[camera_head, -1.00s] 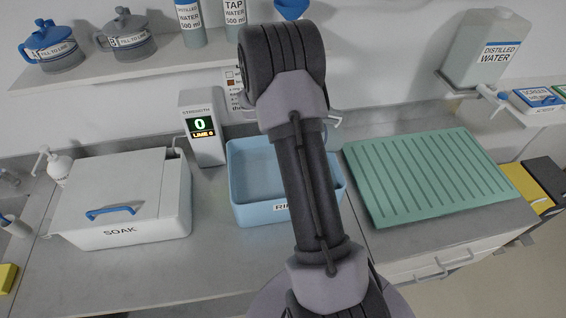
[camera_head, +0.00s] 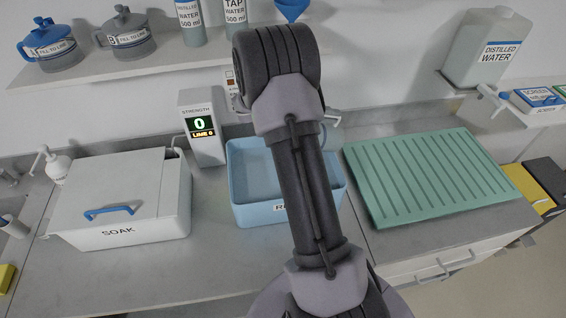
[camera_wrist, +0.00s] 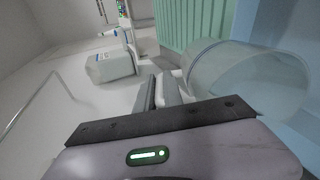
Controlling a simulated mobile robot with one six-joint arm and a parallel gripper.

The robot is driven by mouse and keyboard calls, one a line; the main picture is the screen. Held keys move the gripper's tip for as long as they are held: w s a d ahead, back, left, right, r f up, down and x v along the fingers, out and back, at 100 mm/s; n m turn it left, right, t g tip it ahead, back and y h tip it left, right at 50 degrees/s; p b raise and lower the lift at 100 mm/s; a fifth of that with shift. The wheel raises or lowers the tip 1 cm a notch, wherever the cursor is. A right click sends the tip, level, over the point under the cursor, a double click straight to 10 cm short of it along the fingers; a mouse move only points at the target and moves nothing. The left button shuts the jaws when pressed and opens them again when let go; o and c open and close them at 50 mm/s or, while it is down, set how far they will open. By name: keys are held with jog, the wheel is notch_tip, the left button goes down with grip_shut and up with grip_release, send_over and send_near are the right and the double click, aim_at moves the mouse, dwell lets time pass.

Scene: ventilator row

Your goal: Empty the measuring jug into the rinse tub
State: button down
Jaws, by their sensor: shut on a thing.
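The measuring jug (camera_wrist: 250,80) is a clear, wide vessel lying across the right of the wrist view, beside my fingers. My gripper (camera_wrist: 157,92) is shut on it; the exact place of the grip is hard to see. No liquid can be made out in it. The rinse tub (camera_head: 248,172) is light blue and stands on the counter, partly hidden behind my arm. Its blue wall (camera_wrist: 300,35) also shows at the right edge of the wrist view, close behind the jug. In the head view my arm hides my gripper and most of the jug.
The white soak box (camera_head: 120,205) is left of the tub, with the strength meter (camera_head: 202,135) reading 0 behind. A green ribbed drainer (camera_head: 430,178) lies to the right. A shelf above holds jugs and bottles. A distilled water container (camera_head: 487,50) stands back right.

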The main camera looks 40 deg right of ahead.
jog(key=shift+w+a+h+b, duration=0.15)
jog(key=shift+a+h+b, duration=0.15)
jog(key=shift+h+b, duration=0.15)
dwell(0.7)
jog(key=shift+w+a+g+h+b, duration=0.25)
jog(key=shift+w+a+h+b, duration=0.1)
jog(key=shift+a, duration=0.45)
jog(key=shift+w+a+g+h+b, duration=0.25)
jog(key=shift+w+a+h+b, duration=0.1)
jog(key=shift+a, duration=0.4)
dwell(1.0)
jog(key=shift+w+a+r+g+h+p, duration=0.1)
jog(key=shift+w+a+r+g+h, duration=0.15)
jog(key=shift+a+h, duration=0.25)
jog(key=shift+w+a+r+g+h+p, duration=0.2)
jog(key=shift+a+r+h, duration=0.15)
jog(key=shift+a, duration=0.25)
jog(key=shift+w+a+r+g+h+p, duration=0.15)
jog(key=shift+w+a+r+h, duration=0.1)
jog(key=shift+a+h, duration=0.3)
dwell(1.5)
